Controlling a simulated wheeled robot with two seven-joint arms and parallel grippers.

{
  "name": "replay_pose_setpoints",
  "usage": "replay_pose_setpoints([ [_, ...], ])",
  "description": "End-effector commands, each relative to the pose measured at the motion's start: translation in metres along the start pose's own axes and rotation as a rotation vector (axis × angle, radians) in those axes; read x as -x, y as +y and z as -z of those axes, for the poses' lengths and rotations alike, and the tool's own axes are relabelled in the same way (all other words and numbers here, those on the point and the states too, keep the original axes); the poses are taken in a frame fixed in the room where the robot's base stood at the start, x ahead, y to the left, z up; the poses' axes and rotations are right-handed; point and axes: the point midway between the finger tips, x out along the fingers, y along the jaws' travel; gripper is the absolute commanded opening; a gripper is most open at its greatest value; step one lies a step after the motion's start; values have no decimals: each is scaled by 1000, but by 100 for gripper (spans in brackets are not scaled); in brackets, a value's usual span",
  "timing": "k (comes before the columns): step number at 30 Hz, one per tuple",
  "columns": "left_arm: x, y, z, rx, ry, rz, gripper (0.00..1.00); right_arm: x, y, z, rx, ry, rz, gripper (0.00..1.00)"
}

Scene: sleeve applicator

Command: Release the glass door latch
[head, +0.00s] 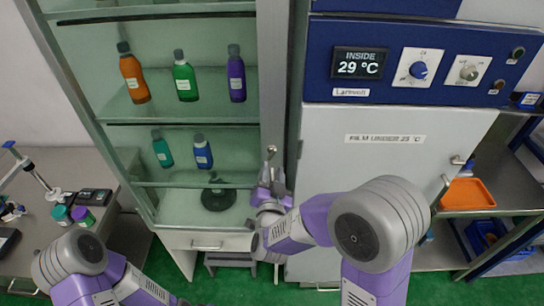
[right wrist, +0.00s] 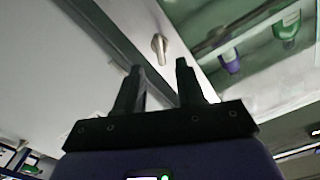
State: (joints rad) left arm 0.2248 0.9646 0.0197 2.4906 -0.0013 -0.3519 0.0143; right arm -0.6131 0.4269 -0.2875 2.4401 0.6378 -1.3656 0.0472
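The glass-fronted cabinet (head: 180,110) stands left of centre in the head view. Its latch (head: 271,150) is a small metal knob or lever on the pale right-hand frame; it also shows in the right wrist view (right wrist: 158,46), sticking out from the frame. My right gripper (head: 271,180) is just below the latch in the head view. In the right wrist view its two dark fingers (right wrist: 160,75) are apart with nothing between them, and the latch shows beyond the fingertips, apart from them. My left arm is at the lower left; its gripper is not visible.
Bottles, including orange (head: 134,78) and green (head: 185,80) ones, stand behind the glass. A blue and white incubator (head: 350,155) reading 29 °C is close on the right. A side bench (head: 55,170) with small items is at the left. Green floor shows below.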

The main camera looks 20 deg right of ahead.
Motion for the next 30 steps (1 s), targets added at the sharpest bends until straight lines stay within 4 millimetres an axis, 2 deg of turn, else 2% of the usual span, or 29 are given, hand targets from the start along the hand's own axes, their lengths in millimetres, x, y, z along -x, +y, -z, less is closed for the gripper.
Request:
replay_pose_setpoints([
  [3, 5, 2, 0, 0, 0, 0, 43, -21, 0, 1, 2, 1, -3, 38],
  [9, 10, 4, 0, 0, 0, 0, 43, -45, 0, 0, 2, -1, 0, 38],
  [20, 10, 4, 0, 0, 0, 0, 43, -52, 0, -1, 2, -3, 1, 38],
  [27, 10, 4, 0, 0, 0, 0, 43, -52, 0, -1, 1, -3, 1, 3],
  [28, 10, 4, 0, 0, 0, 0, 43, -52, 0, -1, 1, -3, 2, 0],
  [30, 10, 4, 0, 0, 0, 0, 43, -52, 0, -1, 1, -3, 2, 0],
])
